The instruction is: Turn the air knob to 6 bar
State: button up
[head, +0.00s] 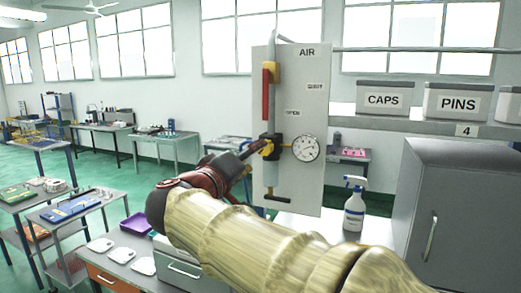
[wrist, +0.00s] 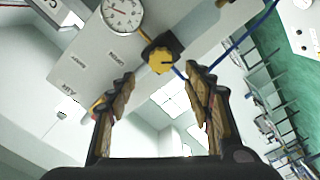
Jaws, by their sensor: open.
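The air panel (head: 313,95) is an upright pale board marked AIR, with OPEN and SHUT labels. On it are a round white pressure gauge (head: 306,148) and a yellow knob (head: 267,148) on a black body, left of the gauge. The gauge needle is too small to read. My gripper (head: 252,149) reaches the knob from the left; its tips are partly hard to make out. In the wrist view, my gripper (wrist: 161,75) is open, its two fingers apart, with the yellow knob (wrist: 160,61) just ahead between the fingertips. Contact cannot be told. The gauge (wrist: 122,14) shows at the top.
A red lever (head: 266,95) is above the knob and a black handle (head: 278,198) below. A spray bottle (head: 354,207) stands right of the panel, near a grey cabinet (head: 468,205). CAPS (head: 384,98) and PINS (head: 457,102) bins sit on a shelf.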

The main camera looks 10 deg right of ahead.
aim_at(263, 149)
jog(key=p+x, duration=0.1)
jog(key=x, duration=0.7)
jog(key=shift+s+f+p, duration=0.1)
jog(key=shift+f+p, duration=0.05)
jog(key=shift+p, duration=0.15)
jog(key=shift+c, duration=1)
jog(key=c, duration=0.9)
